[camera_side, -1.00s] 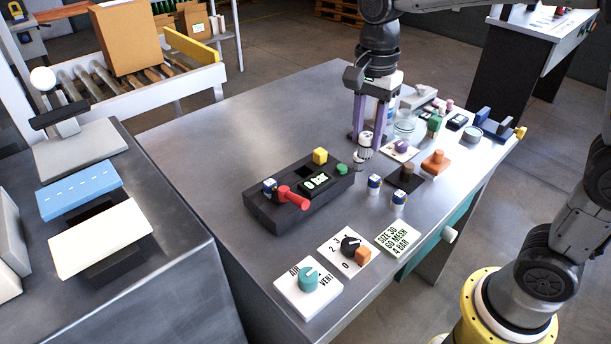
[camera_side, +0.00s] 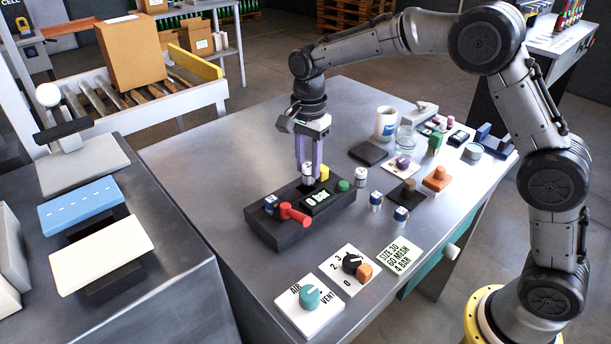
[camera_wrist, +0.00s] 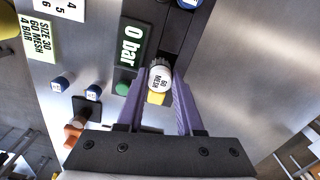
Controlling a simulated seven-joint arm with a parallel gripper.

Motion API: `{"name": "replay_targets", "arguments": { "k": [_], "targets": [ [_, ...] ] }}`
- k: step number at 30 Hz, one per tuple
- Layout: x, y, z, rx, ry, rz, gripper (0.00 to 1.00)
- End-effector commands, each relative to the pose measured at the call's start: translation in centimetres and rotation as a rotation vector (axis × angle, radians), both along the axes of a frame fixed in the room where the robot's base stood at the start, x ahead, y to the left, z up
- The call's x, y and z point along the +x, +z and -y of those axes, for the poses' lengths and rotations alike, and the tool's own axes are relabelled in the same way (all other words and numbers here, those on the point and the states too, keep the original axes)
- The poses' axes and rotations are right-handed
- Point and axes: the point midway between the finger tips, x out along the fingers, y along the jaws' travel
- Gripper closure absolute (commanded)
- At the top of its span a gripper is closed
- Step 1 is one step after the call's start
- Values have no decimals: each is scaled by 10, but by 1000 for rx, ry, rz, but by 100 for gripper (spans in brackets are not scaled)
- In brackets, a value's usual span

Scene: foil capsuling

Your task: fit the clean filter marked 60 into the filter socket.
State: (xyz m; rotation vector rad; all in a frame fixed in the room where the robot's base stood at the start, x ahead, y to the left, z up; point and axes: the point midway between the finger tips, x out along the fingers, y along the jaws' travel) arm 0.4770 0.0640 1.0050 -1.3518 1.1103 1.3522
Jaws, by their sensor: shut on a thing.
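My gripper (camera_side: 309,168) is shut on a white filter (camera_side: 308,174), held upright above the black press block (camera_side: 283,235). In the wrist view the filter (camera_wrist: 160,76) reads 60 MESH and sits between the purple fingers, beside the 0 bar display (camera_wrist: 133,45). The block carries a red handle (camera_side: 293,214), a yellow block (camera_side: 323,173) and a green button (camera_side: 343,185). The filter socket cannot be made out clearly; a dark recessed channel (camera_wrist: 178,38) shows near the held filter. Whether the filter touches the block cannot be told.
A knob plate (camera_side: 345,277), an air/vent plate (camera_side: 300,322) and a card reading SIZE 30, 60 MESH, 4 BAR (camera_side: 388,259) lie in front. A mug (camera_side: 385,123) stands behind.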

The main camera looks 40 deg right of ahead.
Motion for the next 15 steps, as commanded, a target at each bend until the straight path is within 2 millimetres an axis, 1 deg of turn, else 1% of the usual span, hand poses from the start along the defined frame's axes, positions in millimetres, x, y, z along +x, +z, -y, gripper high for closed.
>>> {"name": "replay_targets", "arguments": {
  "k": [5,10,12,15],
  "targets": [
    [10,-13,-1,0,0,-1,100],
    [8,-37,-1,0,0,-2,100],
    [8,-40,-1,0,0,1,100],
    [9,-40,-1,0,0,2,100]
  ]
}}
